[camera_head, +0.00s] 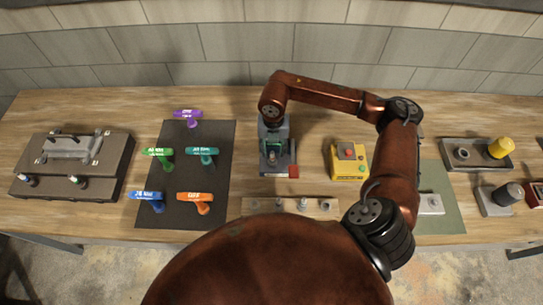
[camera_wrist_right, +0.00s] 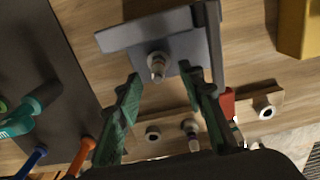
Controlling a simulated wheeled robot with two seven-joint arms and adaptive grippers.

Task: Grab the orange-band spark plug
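My right gripper (camera_head: 271,152) hangs over a grey-blue fixture (camera_head: 277,170) in the middle of the bench. In the right wrist view, its two green fingers (camera_wrist_right: 160,74) are apart. A metal and white spark-plug-like piece (camera_wrist_right: 157,64) shows beyond the fingertips, at the fixture (camera_wrist_right: 210,45), with no contact visible. I cannot make out an orange band on it. A wooden rack (camera_head: 255,206) in front of the fixture holds several small metal pieces; one pale plug-like piece (camera_wrist_right: 190,127) shows in the wrist view. My left gripper is out of view.
A dark mat (camera_head: 183,180) with several coloured T-handles lies left. A grey engine block (camera_head: 75,150) with plug-like pieces stands far left. A yellow box (camera_head: 349,160) with a red button stands just right of the fixture. A tray (camera_head: 475,163) with a yellow cylinder is far right.

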